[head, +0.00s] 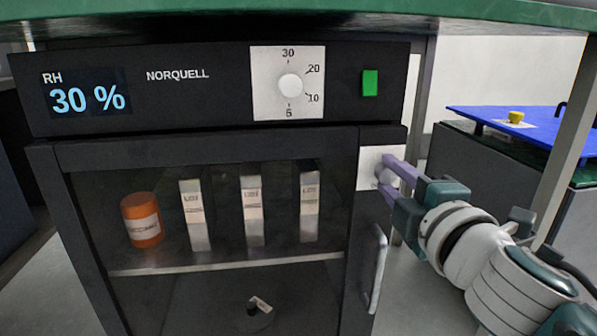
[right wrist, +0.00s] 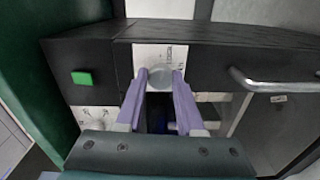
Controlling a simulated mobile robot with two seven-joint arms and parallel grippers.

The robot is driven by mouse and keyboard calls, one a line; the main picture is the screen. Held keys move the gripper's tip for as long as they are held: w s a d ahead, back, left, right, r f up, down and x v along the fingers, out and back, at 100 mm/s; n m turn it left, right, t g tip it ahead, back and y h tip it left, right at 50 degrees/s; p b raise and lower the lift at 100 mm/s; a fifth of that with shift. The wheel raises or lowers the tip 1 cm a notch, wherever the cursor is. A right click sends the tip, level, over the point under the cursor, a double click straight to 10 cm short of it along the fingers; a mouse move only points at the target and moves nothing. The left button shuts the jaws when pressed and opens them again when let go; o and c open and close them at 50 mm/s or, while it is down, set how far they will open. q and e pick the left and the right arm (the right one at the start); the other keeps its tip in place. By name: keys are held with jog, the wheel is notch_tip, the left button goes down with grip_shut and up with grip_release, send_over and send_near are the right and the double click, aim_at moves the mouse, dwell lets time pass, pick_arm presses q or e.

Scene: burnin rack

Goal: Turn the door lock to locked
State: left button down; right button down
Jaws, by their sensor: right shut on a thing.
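The door lock is a round pale knob on a white plate (head: 370,158), at the upper right corner of the cabinet door (head: 352,230). In the right wrist view the lock knob (right wrist: 159,77) sits between my two purple fingers. My right gripper (head: 391,172) is shut on the lock knob, reaching in from the right. The fingers hide part of the plate, so which way the knob points is hard to tell. Small lettering on the plate (right wrist: 160,52) is too blurred to read. The door looks closed. My left gripper is not in view.
The door handle (head: 376,268) is a metal bar below the lock. Above the door, a panel has a display (head: 88,100), a dial (head: 290,85) and a green switch (head: 370,82). An orange jar (head: 142,219) and several white packets stand inside.

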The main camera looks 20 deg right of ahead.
jog(key=shift+n, duration=1.1)
jog(key=c, duration=0.5)
grip_release()
jog(key=v, duration=1)
